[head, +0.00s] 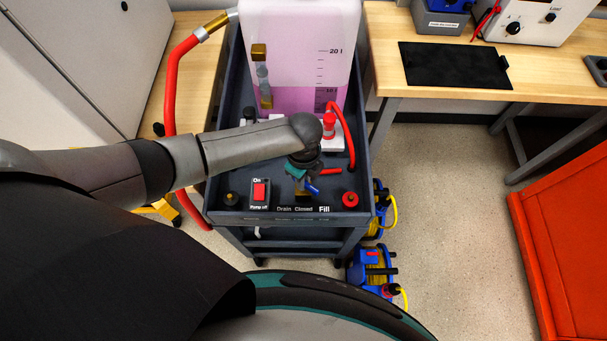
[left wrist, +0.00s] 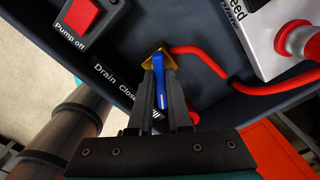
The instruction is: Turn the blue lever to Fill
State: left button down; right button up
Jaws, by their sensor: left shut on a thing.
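The blue lever (head: 312,189) sits on a brass valve near the front of the dark cart, behind the printed words Drain, Closed and Fill (head: 324,209). In the head view its visible end points toward the front and right, toward the Fill side. My left gripper (head: 303,177) reaches down over the valve and partly hides it. In the left wrist view the lever (left wrist: 161,84) lies between the two fingers of my gripper (left wrist: 162,76), which are shut on it. The brass valve (left wrist: 158,59) shows at the fingertips. The fingers partly cover the Fill word. My right gripper is not in view.
A red pump switch (head: 260,191) stands left of the valve, and a red knob (head: 350,200) right of it. A tank with pink liquid (head: 304,100) stands behind. Red hoses (head: 170,95) run at the left and right. A workbench (head: 400,28) is at the right.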

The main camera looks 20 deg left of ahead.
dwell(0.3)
pick_arm(q)
jog(key=shift+a, duration=0.1)
jog(key=c, duration=0.9)
grip_release()
jog(key=shift+o, duration=0.2)
notch_tip(320, 180, up, 15)
jog(key=p, duration=0.3)
jog(key=shift+r+p, duration=0.15)
jog(key=shift+p, duration=0.2)
jog(key=shift+s, duration=0.1)
